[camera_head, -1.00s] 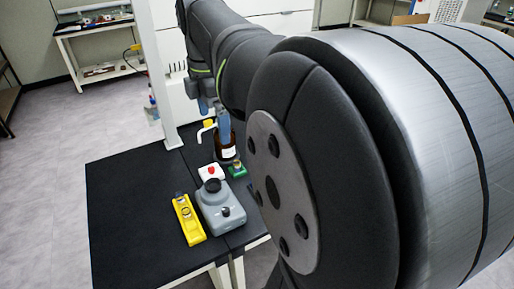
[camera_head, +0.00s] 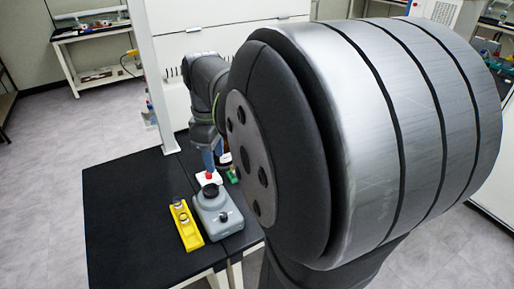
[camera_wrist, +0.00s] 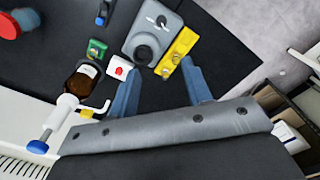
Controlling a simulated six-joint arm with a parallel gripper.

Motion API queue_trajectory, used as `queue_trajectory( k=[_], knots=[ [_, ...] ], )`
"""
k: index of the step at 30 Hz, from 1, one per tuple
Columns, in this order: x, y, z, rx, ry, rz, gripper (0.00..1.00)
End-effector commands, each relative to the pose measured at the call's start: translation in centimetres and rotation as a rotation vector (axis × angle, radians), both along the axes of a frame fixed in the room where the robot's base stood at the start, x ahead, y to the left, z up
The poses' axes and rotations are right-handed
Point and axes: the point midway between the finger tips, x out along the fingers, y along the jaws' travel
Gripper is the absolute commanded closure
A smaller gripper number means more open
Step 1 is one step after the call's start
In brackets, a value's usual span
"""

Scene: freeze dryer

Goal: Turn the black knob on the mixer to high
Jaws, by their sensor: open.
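The grey mixer (camera_head: 215,220) stands on the black table, with a round black top cup (camera_head: 210,190) and a small black knob (camera_head: 223,217) on its front. In the wrist view, the mixer (camera_wrist: 134,40) is at top centre; its knob (camera_wrist: 162,20) lies beyond the cup, with a light pointer mark near it. My gripper (camera_wrist: 160,68) is open and empty, its blue fingers spread short of the mixer and apart from the knob. In the head view, my gripper (camera_head: 212,160) is behind the mixer, partly hidden by my arm.
A yellow rack (camera_head: 187,228) with vials stands close beside the mixer. A white box with a red button (camera_wrist: 120,68), a green device (camera_wrist: 96,50) and a brown bottle with a white dispenser (camera_wrist: 82,80) crowd its other side. The table's left part is bare.

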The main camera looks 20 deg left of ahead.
Motion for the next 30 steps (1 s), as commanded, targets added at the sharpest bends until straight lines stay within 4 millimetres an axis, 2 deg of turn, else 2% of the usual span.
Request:
queue_trajectory(
  k=[1, 3, 9, 14, 17, 30],
  knots=[
    [-0.1, -0.1, -1.3, -0.002, 0.003, -0.080, 0.55],
    [-0.3, -0.2, -2.6, -0.002, 0.002, -0.181, 0.55],
    [-0.5, -0.4, -4.7, -0.001, 0.001, -0.338, 0.55],
    [-0.5, -0.5, -5.9, -0.001, 0.001, -0.354, 0.55],
    [-0.5, -0.5, -7.6, -0.002, 0.002, -0.352, 0.55],
    [-0.6, -0.5, -17.2, -0.003, 0.003, -0.350, 0.55]
  ],
)
